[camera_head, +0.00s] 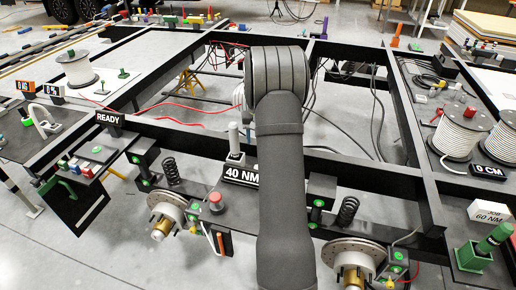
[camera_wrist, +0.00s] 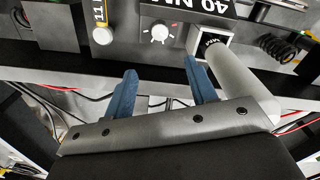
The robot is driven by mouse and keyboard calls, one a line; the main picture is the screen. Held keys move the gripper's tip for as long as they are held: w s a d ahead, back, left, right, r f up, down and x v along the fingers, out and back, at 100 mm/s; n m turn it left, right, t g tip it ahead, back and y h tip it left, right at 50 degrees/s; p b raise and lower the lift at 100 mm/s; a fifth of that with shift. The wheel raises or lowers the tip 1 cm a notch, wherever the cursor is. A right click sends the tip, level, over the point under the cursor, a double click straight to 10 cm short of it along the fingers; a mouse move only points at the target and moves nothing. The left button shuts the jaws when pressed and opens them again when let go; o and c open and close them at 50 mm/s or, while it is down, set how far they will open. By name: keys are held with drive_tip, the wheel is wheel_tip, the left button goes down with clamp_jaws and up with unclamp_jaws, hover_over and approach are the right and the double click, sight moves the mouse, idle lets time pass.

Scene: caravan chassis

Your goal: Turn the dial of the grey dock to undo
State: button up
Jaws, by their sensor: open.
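In the head view the handle (camera_head: 234,138), the dock (camera_head: 236,159) and the sign (camera_head: 241,176) show left of my arm. My arm hides the gripper there; I cannot make out the dial.
The handle rises close beside my right finger in the wrist view. A black spring (camera_wrist: 281,48) is at the right and a silver cylinder (camera_wrist: 103,36) at the left. In the head view a red button (camera_head: 215,199) and a brake disc (camera_head: 165,210) are nearby; cables hang behind my arm.

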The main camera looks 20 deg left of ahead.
drive_tip(key=shift+r, duration=0.7)
drive_tip(key=shift+c, duration=1.4)
drive_tip(key=s+a+m+t, duration=0.1)
drive_tip(key=s+m+t, duration=0.3)
drive_tip(key=s+m, duration=0.25)
drive_tip(key=shift+h, duration=0.4)
drive_tip(key=x, duration=1.7)
drive_tip(key=shift+a+f, duration=0.15)
drive_tip(key=shift+f, duration=0.1)
drive_tip(key=c, duration=0.7)
